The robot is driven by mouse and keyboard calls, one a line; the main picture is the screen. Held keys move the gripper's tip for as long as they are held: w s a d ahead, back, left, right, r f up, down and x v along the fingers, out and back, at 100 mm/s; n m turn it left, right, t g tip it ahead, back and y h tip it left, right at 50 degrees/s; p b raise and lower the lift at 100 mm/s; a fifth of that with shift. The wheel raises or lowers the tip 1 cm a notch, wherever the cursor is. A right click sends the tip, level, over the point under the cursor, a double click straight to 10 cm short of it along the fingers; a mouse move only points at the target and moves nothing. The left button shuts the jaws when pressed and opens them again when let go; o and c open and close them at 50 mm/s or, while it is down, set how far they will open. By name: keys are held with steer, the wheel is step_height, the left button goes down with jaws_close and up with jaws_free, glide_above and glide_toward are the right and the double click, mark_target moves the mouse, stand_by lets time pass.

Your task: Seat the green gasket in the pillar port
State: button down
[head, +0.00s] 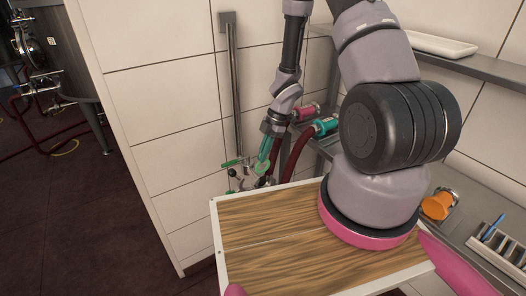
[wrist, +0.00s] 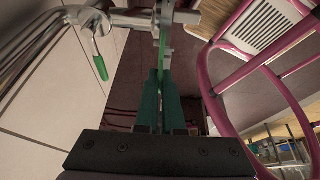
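My gripper (head: 265,152) hangs low beside the tiled wall, near the metal valve fittings. Its teal fingers (wrist: 161,108) are close together in the wrist view. The green gasket (wrist: 161,62) shows edge-on as a thin green strip between and beyond the fingertips. It also shows as a green shape at the fingertips in the head view (head: 261,168). Metal pipework (wrist: 135,18) lies just beyond the gasket. I cannot tell whether the gasket touches it, and I cannot make out the port opening.
A green-handled valve (wrist: 100,66) hangs left of the fingers. Teal (head: 326,126) and pink (head: 306,112) hose couplings lie right of my gripper. A wood-topped surface (head: 265,225) is in front. An orange fitting (head: 437,206) and a slotted rack (head: 497,248) are at right.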

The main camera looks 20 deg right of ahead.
mark_target(263, 171)
steer(key=shift+f, duration=3.9)
steer(key=shift+s+f, duration=0.1)
steer(key=shift+f, duration=0.15)
steer(key=c, duration=1)
jaws_free()
steer(key=shift+d, duration=0.1)
steer(key=shift+o, duration=0.2)
steer(key=shift+r, duration=0.1)
